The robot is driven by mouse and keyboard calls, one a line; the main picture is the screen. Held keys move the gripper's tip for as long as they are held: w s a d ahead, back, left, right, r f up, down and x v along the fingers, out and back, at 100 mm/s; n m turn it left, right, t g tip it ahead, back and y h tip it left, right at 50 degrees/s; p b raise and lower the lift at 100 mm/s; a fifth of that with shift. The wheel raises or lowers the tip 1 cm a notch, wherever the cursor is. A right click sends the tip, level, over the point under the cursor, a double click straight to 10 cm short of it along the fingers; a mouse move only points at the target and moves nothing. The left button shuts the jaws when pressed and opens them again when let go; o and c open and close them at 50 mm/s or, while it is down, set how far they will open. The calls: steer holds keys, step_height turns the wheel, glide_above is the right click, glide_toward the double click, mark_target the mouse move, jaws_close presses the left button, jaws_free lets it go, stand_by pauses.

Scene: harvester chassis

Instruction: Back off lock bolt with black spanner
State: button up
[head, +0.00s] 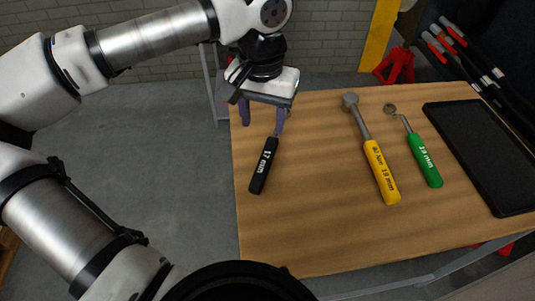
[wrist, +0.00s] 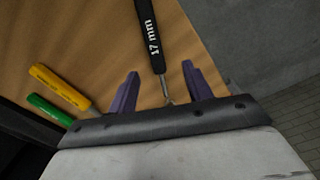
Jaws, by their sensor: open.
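The black spanner (head: 264,165), marked 17 mm, lies on the wooden table near its left edge. Its handle points toward the table's front and its metal shaft runs back under my gripper. My gripper (head: 262,118) is open above the spanner's shaft end, with purple fingers. In the wrist view the black spanner (wrist: 151,40) runs up the middle, its thin shaft passing between the two spread fingers of my gripper (wrist: 160,85). The spanner's head is hidden behind the gripper body in the wrist view. I cannot make out the lock bolt in either view.
A yellow 19 mm tool (head: 380,172) and a green 19 mm tool (head: 424,160) lie to the right on the table (head: 310,225). A black tray (head: 487,150) is at the right edge. Dark bars with red parts (head: 455,45) stand behind. The table's front left is clear.

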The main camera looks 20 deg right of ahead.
mark_target(268, 152)
step_height(268, 152, down, 4)
steer(key=shift+r, duration=0.2)
steer(key=shift+s+d+f, duration=0.1)
steer(key=shift+d+f, duration=0.05)
steer(key=shift+f, duration=0.75)
steer(key=shift+s+d+f, duration=0.1)
steer(key=shift+f, duration=0.8)
steer(key=shift+s+d+f, duration=0.1)
steer(key=shift+d+f, duration=0.05)
steer(key=shift+f, duration=0.75)
steer(key=shift+c, duration=0.3)
jaws_close()
